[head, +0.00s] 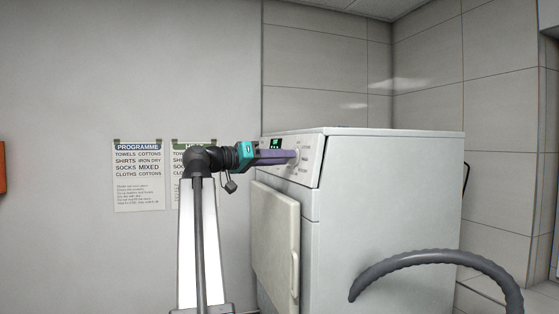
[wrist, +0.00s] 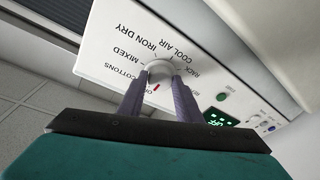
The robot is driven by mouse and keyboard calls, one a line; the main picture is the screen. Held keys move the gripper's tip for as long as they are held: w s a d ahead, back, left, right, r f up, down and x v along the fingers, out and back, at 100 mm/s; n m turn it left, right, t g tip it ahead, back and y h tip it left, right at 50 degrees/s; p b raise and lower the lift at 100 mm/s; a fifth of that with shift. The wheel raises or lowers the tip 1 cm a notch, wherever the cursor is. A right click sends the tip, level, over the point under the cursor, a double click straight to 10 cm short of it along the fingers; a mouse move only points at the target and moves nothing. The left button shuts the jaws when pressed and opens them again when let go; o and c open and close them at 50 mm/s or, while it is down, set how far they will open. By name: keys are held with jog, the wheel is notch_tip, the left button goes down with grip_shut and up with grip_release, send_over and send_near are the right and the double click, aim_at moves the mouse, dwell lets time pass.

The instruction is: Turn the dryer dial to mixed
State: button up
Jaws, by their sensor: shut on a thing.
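The dryer (head: 385,200) is a white box with a control panel (head: 310,160) along its upper front. In the wrist view the round white dial (wrist: 159,68) sits on the panel (wrist: 105,45), ringed by labels including COTTONS, MIXED, IRON DRY, COOL AIR and RACK. The dial's red mark points to the bottom of the picture, at a label partly hidden by a finger, away from MIXED at upper left. My gripper (wrist: 159,80) is shut on the dial, one purple finger on each side. In the head view my gripper (head: 291,157) reaches the panel from the left.
A green-lit display (wrist: 219,118) seems to read OFF, with small buttons beside it. The dryer door (head: 275,240) is below the panel. A grey hose (head: 430,258) curves at the right front. Programme posters (head: 138,175) hang on the left wall.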

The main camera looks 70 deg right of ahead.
jog(key=shift+d+r+m+g+b, duration=0.1)
jog(key=shift+d+m+g+b, duration=0.15)
jog(key=shift+m+b, duration=1)
jog(key=m+g+b, duration=0.1)
jog(key=m+b, duration=0.2)
jog(key=m+g+y+b, duration=0.1)
jog(key=m+b, duration=0.3)
jog(key=m+g+y+b, duration=0.1)
jog(key=m+b, duration=0.2)
jog(key=shift+r+m+b, duration=0.15)
jog(key=shift+m+b, duration=0.1)
jog(key=shift+b, duration=0.15)
jog(key=m+y+p, duration=0.1)
jog(key=m, duration=0.1)
jog(key=m+p, duration=0.2)
jog(key=m, duration=0.1)
jog(key=shift+g+y, duration=0.25)
jog(key=shift+y, duration=0.15)
jog(key=m+p, duration=0.2)
jog(key=m, duration=0.1)
jog(key=shift+d+f+y, duration=0.1)
jog(key=shift+f+y, duration=0.3)
jog(key=shift+f, duration=0.15)
